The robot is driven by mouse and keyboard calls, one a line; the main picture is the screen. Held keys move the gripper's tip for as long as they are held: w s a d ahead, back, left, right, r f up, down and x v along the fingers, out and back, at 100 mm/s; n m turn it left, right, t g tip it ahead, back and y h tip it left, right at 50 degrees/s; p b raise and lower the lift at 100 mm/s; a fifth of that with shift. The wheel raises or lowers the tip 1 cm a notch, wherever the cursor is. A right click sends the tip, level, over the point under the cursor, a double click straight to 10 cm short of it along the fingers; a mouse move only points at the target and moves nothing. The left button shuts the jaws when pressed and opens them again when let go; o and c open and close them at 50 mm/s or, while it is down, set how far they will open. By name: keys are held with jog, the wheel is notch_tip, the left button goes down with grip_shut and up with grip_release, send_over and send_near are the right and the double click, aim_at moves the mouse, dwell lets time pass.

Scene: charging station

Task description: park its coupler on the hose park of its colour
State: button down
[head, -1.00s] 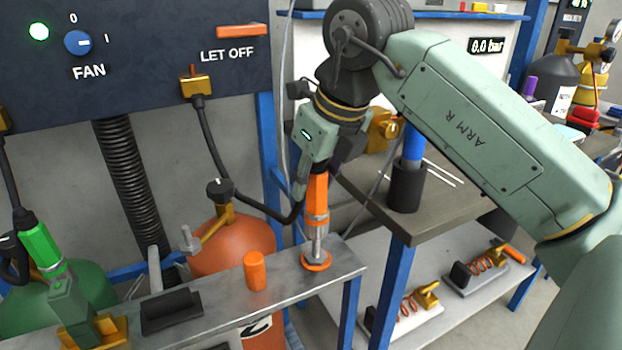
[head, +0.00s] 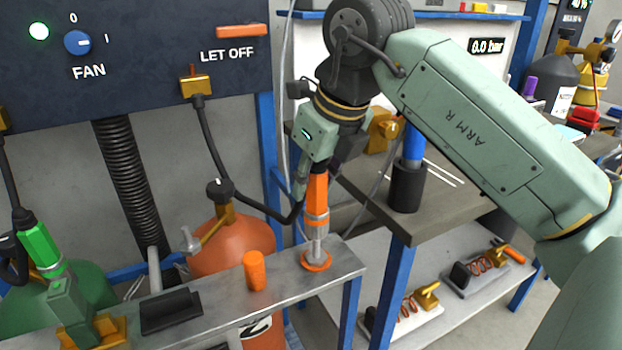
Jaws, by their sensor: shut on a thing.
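An orange coupler (head: 316,194) with a metal lower part hangs upright below my gripper (head: 312,172). My gripper is shut on the coupler's upper end; its fingers show only partly. The hose park with an orange round base (head: 317,262) and a metal post stands on the grey bench, right under the coupler. The coupler's lower end is at the metal post; I cannot tell how far it sits over it. A black hose (head: 206,140) runs from the brass fitting on the panel to the coupler's upper end.
An orange cylinder (head: 255,271) stands on the bench (head: 335,258) left of the hose park. A green coupler (head: 40,245) sits at far left. A black block (head: 171,311) lies between. An orange gas bottle (head: 235,245) stands behind, and a dark table (head: 450,190) is at right.

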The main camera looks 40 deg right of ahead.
aim_at(311, 208)
jog(key=shift+f+b, duration=2.2)
jog(key=shift+f, duration=0.45)
jog(key=c, duration=1.2)
grip_release()
jog(key=shift+c, duration=0.2)
jog(key=v, duration=1.2)
jog(key=shift+w, duration=0.1)
jog(key=shift+r, duration=0.1)
